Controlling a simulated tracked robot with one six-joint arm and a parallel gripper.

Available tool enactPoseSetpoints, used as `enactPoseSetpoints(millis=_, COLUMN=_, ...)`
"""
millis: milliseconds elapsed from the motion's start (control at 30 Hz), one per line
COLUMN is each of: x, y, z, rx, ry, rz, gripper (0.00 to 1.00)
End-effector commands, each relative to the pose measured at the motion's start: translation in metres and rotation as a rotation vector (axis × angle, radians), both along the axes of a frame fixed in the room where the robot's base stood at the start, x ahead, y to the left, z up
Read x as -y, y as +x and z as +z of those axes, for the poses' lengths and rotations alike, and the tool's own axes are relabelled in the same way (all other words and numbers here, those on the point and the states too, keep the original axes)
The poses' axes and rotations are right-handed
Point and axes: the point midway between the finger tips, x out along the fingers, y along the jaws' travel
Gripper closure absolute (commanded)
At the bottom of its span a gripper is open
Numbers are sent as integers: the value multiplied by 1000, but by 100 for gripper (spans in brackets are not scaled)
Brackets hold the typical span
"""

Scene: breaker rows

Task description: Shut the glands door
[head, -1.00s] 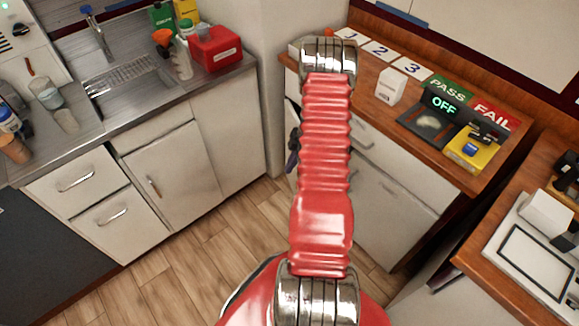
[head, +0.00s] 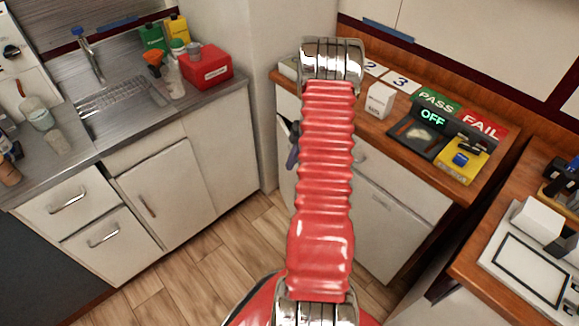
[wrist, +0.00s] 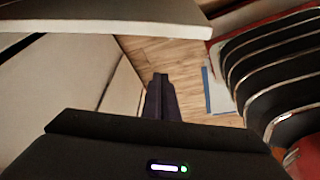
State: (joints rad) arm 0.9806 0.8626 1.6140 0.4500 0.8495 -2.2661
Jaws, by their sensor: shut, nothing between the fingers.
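I cannot read which front is the glands door. Below the right wooden counter, a pale cabinet front (head: 400,215) shows in the head view, with a small unreadable label. Its left part is mostly hidden by my red arm, so I cannot tell how far any door there stands open. My gripper (wrist: 160,88) is shut and empty in the wrist view, pointing down towards the floor. A pale panel (wrist: 65,70) stands at its left, and a pale edge (wrist: 100,22) crosses above. I cannot tell whether the fingers touch the panel.
The sink counter (head: 120,135) at left has a closed-looking door (head: 165,195) and drawers below. A red box (head: 206,67) stands on it. The right counter carries a white box (head: 380,100), a device reading OFF (head: 432,120) and a yellow pad (head: 462,163). Wooden floor (head: 215,250) is open between.

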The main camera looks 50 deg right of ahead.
Motion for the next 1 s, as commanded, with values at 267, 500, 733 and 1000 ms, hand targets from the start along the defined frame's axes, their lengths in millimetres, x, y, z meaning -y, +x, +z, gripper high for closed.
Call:
enactPoseSetpoints(millis=267, x=-1, y=2, z=2, rx=-1, ry=-1, rz=-1, gripper=100)
enactPoseSetpoints(millis=500, x=-19, y=17, z=34, rx=-18, ry=-16, rz=-29, gripper=100)
enactPoseSetpoints(millis=733, x=-62, y=42, z=95, rx=-49, ry=-42, rz=-105, gripper=100)
enactPoseSetpoints(millis=1000, x=-122, y=58, z=164, rx=-72, ry=-75, rz=-207, gripper=100)
